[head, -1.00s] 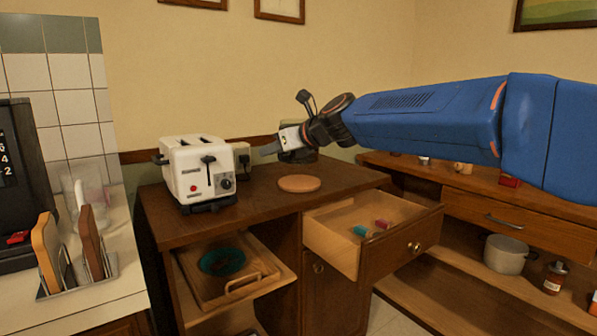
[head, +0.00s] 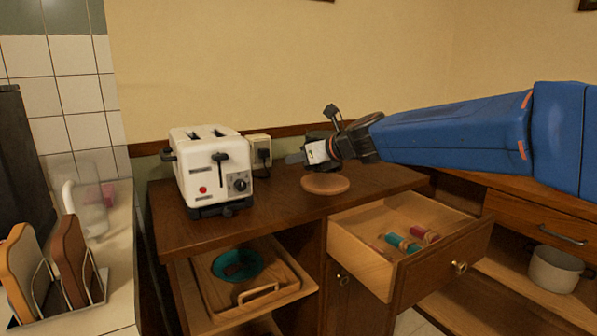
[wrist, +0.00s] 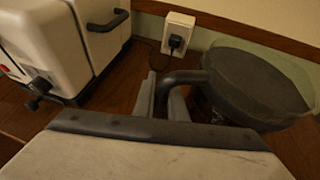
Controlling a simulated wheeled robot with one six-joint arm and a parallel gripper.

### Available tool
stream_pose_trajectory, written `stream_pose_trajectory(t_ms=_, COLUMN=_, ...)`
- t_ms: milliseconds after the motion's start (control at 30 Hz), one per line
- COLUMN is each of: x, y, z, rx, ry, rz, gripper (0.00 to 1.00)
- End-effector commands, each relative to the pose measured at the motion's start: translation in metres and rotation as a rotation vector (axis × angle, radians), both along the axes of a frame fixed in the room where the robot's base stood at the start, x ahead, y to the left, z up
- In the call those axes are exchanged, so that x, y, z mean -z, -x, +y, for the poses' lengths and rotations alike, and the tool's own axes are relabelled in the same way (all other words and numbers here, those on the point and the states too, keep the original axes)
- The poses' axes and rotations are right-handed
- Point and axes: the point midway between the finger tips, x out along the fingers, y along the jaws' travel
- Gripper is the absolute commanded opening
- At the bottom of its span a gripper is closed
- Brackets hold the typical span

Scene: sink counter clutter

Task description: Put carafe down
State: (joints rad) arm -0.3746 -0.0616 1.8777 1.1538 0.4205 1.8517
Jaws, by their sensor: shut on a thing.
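The carafe (wrist: 255,85) shows in the wrist view as a dark round lid with a dark handle, right of centre. Its glass body is mostly hidden. My gripper (wrist: 165,103) is shut on the carafe's handle. In the head view my gripper (head: 297,158) is above the back of the brown cabinet top, and only a dark bit of the carafe (head: 318,136) shows behind it. I cannot tell whether the carafe's base touches the cabinet top. A round tan board (head: 325,184) lies on the top, just below and in front of my gripper.
A white toaster (head: 210,168) stands left of my gripper, with a wall socket (wrist: 177,33) behind. The cabinet top (head: 265,215) is bare in front. An open drawer (head: 367,254) holding small coloured things juts out below. A clear jug (head: 92,215) stands far left.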

Motion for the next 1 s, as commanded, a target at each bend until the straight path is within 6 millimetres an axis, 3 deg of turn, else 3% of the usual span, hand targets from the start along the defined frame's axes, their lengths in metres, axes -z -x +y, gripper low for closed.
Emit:
stream_pose_trajectory(t_ms=300, x=0.034, y=0.000, z=0.000, rx=0.001, ry=0.000, rz=0.000, gripper=0.00)
stream_pose_trajectory(t_ms=700, x=0.037, y=0.000, z=0.000, rx=0.001, ry=0.001, rz=-0.001, gripper=0.00)
stream_pose_trajectory(t_ms=733, x=0.038, y=0.000, z=0.000, rx=0.001, ry=0.001, rz=0.000, gripper=0.14)
stream_pose_trajectory(t_ms=800, x=0.038, y=0.000, z=0.000, rx=0.001, ry=0.001, rz=0.000, gripper=0.30)
stream_pose_trajectory(t_ms=1000, x=0.038, y=0.000, z=0.000, rx=0.001, ry=0.001, rz=0.000, gripper=0.30)
